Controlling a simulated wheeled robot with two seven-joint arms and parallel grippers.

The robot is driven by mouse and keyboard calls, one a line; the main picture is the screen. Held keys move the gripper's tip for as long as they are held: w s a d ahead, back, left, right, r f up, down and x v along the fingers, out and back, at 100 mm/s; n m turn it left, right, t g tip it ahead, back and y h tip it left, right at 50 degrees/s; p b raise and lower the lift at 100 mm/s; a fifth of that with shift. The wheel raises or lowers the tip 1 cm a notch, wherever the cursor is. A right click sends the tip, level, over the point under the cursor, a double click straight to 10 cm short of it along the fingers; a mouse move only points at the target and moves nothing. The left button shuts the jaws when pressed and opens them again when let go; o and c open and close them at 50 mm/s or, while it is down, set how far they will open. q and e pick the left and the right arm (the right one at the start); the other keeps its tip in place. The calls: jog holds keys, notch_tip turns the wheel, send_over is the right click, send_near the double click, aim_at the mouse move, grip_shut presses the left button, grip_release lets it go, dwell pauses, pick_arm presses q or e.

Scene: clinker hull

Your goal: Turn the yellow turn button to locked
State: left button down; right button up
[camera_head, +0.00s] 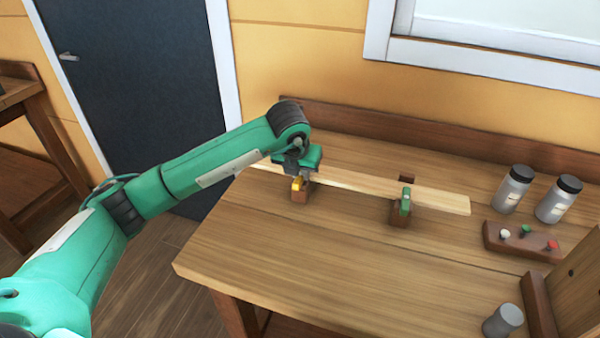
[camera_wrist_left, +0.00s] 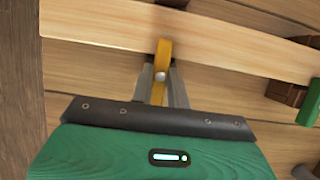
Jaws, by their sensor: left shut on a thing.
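The yellow turn button (camera_head: 296,184) sits on a small brown block at the left part of the bench, beside a long pale plank (camera_head: 435,197). My left gripper (camera_head: 302,174) reaches down over it and is shut on it. In the left wrist view, the yellow turn button (camera_wrist_left: 163,54) stands between the two grey fingers of my left gripper (camera_wrist_left: 161,85), with a round pin head at its middle. Its far end overlaps the edge of the plank (camera_wrist_left: 100,30) in that view. The fingers partly hide its near end. My right gripper is out of view.
A green turn button (camera_head: 405,201) on a brown block stands farther right along the plank. Two jars (camera_head: 513,188) and a brown holder with coloured knobs (camera_head: 522,243) are at the right. A grey-lidded pot (camera_head: 502,321) is at front right. The bench front (camera_head: 330,260) is clear.

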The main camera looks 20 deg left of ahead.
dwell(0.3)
pick_arm(q)
jog(key=c, duration=1.4)
grip_release()
jog(key=shift+o, duration=0.2)
jog(key=shift+s+r, duration=0.1)
jog(key=shift+r, duration=0.15)
jog(key=b+v, duration=0.1)
jog(key=v, duration=1.2)
jog(key=shift+b, duration=0.35)
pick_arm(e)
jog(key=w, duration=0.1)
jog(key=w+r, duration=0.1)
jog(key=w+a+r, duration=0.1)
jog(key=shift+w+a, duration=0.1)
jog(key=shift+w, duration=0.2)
pick_arm(q)
jog(key=shift+s, duration=0.15)
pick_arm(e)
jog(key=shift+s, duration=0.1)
